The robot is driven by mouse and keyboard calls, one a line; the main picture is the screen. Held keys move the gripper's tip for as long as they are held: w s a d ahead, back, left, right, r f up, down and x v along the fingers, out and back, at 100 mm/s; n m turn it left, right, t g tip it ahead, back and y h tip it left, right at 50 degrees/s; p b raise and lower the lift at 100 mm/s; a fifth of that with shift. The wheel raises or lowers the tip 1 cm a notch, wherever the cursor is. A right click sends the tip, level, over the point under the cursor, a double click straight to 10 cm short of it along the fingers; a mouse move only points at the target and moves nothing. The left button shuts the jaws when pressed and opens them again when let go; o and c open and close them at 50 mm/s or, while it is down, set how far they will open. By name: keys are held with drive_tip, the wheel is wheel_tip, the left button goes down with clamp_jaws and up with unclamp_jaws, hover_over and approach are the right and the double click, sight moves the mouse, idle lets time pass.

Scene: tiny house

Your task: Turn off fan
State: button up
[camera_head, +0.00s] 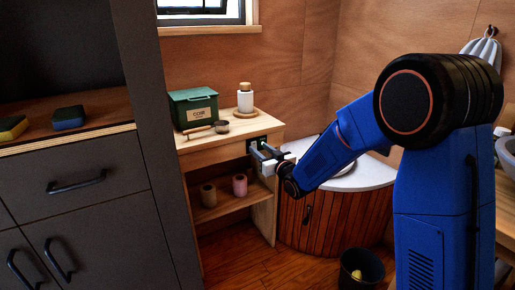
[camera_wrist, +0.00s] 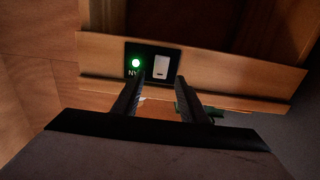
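A black switch panel (camera_wrist: 150,58) is set in a light wooden board in the wrist view. It has a lit green light (camera_wrist: 136,63) on the left and a white rocker switch (camera_wrist: 161,67) on the right. Letters under the light are partly hidden by a finger. My gripper (camera_wrist: 159,80) is open and empty, its two dark fingers apart just in front of the panel; I cannot tell whether they touch it. In the head view my gripper (camera_head: 268,157) is at the front right end of the wooden shelf unit, partly covering the panel (camera_head: 257,143). No fan is visible.
A dark bin (camera_head: 352,270) stands on the floor. Grey cabinets (camera_head: 75,185) fill the left.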

sight(254, 146)
drive_tip(key=shift+x, duration=1.45)
clamp_jaws()
